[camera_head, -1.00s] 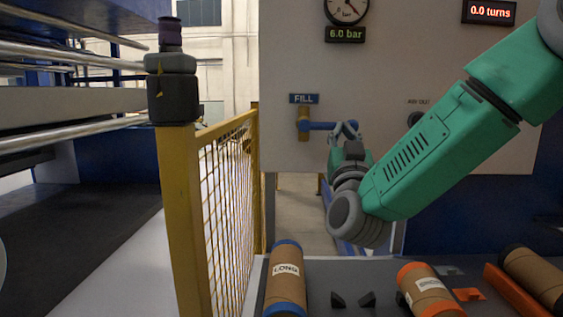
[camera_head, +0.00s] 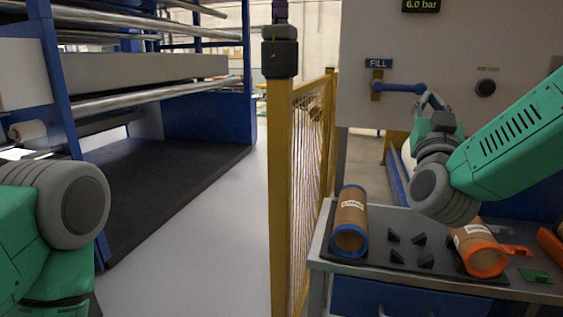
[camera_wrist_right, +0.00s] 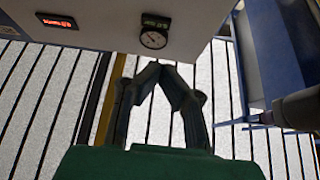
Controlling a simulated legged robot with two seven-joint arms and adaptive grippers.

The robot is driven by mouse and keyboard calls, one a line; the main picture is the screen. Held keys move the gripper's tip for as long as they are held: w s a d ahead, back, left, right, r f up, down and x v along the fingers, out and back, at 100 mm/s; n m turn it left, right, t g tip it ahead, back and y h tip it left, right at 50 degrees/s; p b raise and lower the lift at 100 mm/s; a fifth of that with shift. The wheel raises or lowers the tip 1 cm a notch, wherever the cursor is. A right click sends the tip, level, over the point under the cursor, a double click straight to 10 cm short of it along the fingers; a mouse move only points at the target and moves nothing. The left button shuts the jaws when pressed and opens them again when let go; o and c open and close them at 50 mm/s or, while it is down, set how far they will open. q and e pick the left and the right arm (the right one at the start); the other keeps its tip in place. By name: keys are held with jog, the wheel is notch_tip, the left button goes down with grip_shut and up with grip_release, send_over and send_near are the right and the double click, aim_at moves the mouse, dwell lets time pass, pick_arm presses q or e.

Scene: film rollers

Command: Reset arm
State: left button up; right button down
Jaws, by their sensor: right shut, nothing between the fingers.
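My right arm comes in from the right in the head view. My right gripper (camera_head: 432,100) points up in front of the control panel, close to the free end of the blue FILL lever (camera_head: 403,88); I cannot tell whether they touch. In the right wrist view its two dark fingers (camera_wrist_right: 164,76) lean together at the tips with nothing between them. Part of my left arm shows at the lower left of the head view, but its gripper is out of view.
A cardboard roll with blue ends (camera_head: 351,220) and one with orange ends (camera_head: 479,248) lie on a table (camera_head: 442,281) with dark cradle blocks between them. A yellow fence (camera_head: 283,190) stands left of the table. A gauge (camera_wrist_right: 153,38) shows in the right wrist view.

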jog(key=a+f+n+g+y, duration=0.2)
jog(key=f+y, duration=0.1)
jog(key=f, duration=0.7)
jog(key=a+f+n+g+y, duration=0.2)
jog(key=f+y, duration=0.1)
jog(key=f, duration=0.8)
jog(key=s+f+n+g+y, duration=0.1)
jog(key=s+f+g, duration=0.25)
jog(key=f, duration=0.45)
jog(key=s+f+g+y, duration=0.1)
jog(key=s+f+g, duration=0.25)
jog(key=f, duration=0.55)
jog(key=s+d+f+g, duration=0.2)
jog(key=s+f+g, duration=0.3)
jog(key=s+f, duration=0.9)
jog(key=s+d+f+g, duration=0.1)
jog(key=s+f+g, duration=0.1)
jog(key=s, duration=0.7)
jog(key=s+d+f+g, duration=0.1)
jog(key=s+f+g, duration=0.2)
jog(key=s, duration=0.7)
jog(key=shift+s+d+g+h, duration=0.2)
jog(key=shift+s+g+h, duration=0.1)
jog(key=shift+g, duration=0.3)
jog(key=shift+f, duration=0.1)
